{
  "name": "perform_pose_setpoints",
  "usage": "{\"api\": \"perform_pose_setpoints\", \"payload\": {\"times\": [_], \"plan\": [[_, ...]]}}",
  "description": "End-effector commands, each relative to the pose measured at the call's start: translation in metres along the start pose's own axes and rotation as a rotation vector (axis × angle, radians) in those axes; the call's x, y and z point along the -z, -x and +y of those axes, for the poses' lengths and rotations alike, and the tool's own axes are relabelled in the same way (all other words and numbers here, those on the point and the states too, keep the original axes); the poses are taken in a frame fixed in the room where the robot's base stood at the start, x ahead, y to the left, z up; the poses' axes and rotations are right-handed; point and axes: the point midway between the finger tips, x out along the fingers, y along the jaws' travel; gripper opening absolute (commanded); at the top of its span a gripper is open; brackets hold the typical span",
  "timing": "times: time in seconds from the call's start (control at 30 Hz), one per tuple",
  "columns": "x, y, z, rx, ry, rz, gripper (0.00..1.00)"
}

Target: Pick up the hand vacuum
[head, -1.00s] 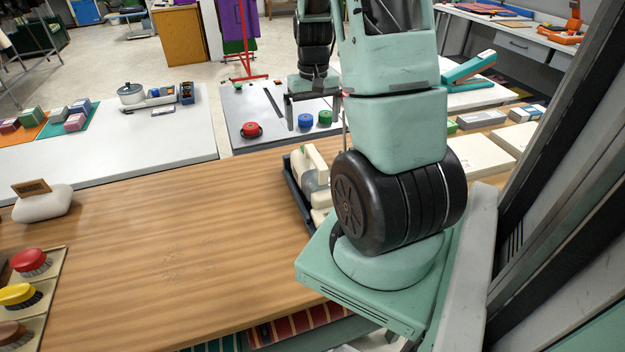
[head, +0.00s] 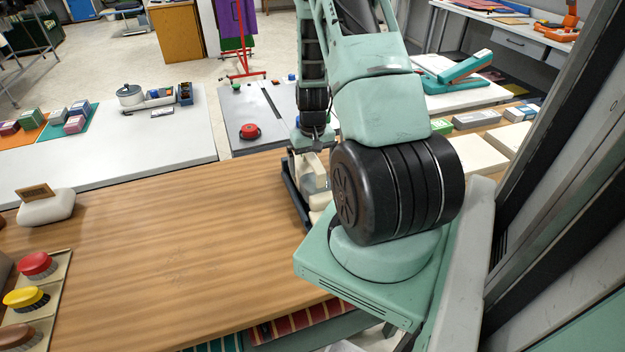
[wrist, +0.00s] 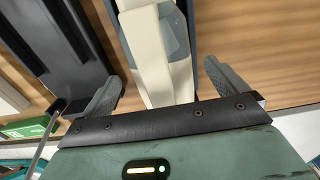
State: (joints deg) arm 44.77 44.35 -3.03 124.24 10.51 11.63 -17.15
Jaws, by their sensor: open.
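The hand vacuum (head: 310,166) appears to be the cream body with a grey see-through part. It lies in a dark tray (head: 297,200) on the wooden counter, partly hidden by my arm in the head view. In the wrist view the cream body (wrist: 151,62) runs up the picture between my two fingers. My gripper (wrist: 165,88) is open, with one finger on each side of the cream body and gaps showing. In the head view my gripper (head: 313,138) is over the vacuum's far end. I cannot tell whether it touches it.
White boxes (head: 478,154) lie right of my arm. Brushes with red, yellow and brown tops (head: 26,298) stand at the left, near a white block with a sign (head: 46,206). The middle of the wooden counter (head: 170,240) is clear. A long black object (wrist: 50,45) lies left in the wrist view.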

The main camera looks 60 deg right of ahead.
Motion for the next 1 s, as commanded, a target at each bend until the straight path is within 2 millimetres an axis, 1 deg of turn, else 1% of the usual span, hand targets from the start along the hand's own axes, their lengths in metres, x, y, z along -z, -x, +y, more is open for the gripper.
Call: {"api": "perform_pose_setpoints", "payload": {"times": [0.13,0.37,0.47,0.5,0.57,0.6,0.67,0.7,0.73,1.0], "plan": [[-0.0004,-0.0093,-0.0001,0.001,-0.001,0.0,0.98],[-0.0002,-0.0107,-0.0003,0.001,0.0,0.0,0.98],[-0.0002,-0.0106,-0.0003,0.001,0.0,0.0,0.73],[-0.0002,-0.0105,-0.0003,0.001,0.0,0.0,0.62],[-0.0002,-0.0105,-0.0003,0.001,0.0,0.0,0.45],[-0.0002,-0.0104,-0.0003,0.001,0.0,0.0,0.34],[-0.0002,-0.0104,-0.0003,0.001,0.0,0.0,0.17],[-0.0002,-0.0104,-0.0003,0.001,0.0,0.0,0.06],[0.0004,-0.0096,-0.0003,0.0,0.0,0.002,0.02],[0.0006,-0.0085,-0.0002,0.0,0.0,0.002,0.02]]}}
